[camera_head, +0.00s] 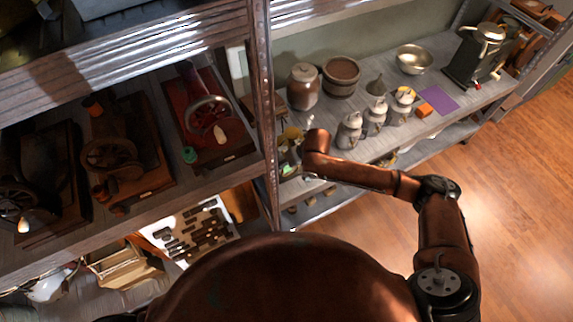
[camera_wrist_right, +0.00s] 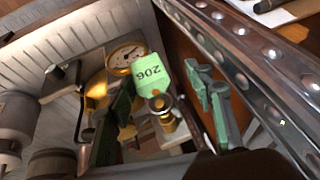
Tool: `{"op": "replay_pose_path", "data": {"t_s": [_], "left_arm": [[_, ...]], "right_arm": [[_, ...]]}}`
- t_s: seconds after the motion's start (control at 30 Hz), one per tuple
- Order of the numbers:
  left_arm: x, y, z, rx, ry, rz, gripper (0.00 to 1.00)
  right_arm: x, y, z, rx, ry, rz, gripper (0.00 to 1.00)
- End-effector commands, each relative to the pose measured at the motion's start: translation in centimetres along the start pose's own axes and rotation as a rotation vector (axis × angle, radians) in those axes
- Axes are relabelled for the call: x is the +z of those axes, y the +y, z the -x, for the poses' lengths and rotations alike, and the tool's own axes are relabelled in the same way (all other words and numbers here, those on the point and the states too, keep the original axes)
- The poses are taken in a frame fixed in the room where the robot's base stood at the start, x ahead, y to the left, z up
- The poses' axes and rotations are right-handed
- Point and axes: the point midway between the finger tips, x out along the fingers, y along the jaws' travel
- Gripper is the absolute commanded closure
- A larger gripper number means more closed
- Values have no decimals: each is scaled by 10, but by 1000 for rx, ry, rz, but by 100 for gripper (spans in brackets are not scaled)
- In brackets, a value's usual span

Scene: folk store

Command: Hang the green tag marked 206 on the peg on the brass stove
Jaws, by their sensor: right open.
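The green tag (camera_wrist_right: 150,77) marked 206 shows in the right wrist view, its number upside down. It lies against the brass stove (camera_wrist_right: 95,88), just above a brass knob (camera_wrist_right: 163,108). I cannot tell whether the peg passes through the tag. My right gripper (camera_wrist_right: 160,85) is open, with one green finger on each side of the tag and knob, and the right finger clearly apart from the tag. In the head view the brass stove (camera_head: 291,135) stands at the shelf's left end, partly hidden by my right arm. My left gripper is out of view.
A metal shelf post (camera_head: 263,110) stands close left of the stove. Several grey canisters (camera_head: 349,131), a brown jar (camera_head: 303,86) and a bucket (camera_head: 341,77) share the shelf. A purple mat (camera_head: 438,100) and a grinder (camera_head: 478,55) are farther right.

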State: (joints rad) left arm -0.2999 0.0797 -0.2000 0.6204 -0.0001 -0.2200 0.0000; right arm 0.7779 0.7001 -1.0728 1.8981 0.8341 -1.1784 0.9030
Motion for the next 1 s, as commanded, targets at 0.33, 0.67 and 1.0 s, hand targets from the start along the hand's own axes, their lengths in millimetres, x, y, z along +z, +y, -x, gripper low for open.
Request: {"op": "replay_pose_path", "data": {"t_s": [0.33, 0.67, 1.0], "left_arm": [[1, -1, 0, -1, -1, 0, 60], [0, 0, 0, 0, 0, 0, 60], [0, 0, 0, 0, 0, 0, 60]], "right_arm": [[0, 1, 36, 1, 2, 1, 52], [0, 0, 100, 0, 2, 1, 52], [0, 0, 120, 0, -1, 0, 52]]}}
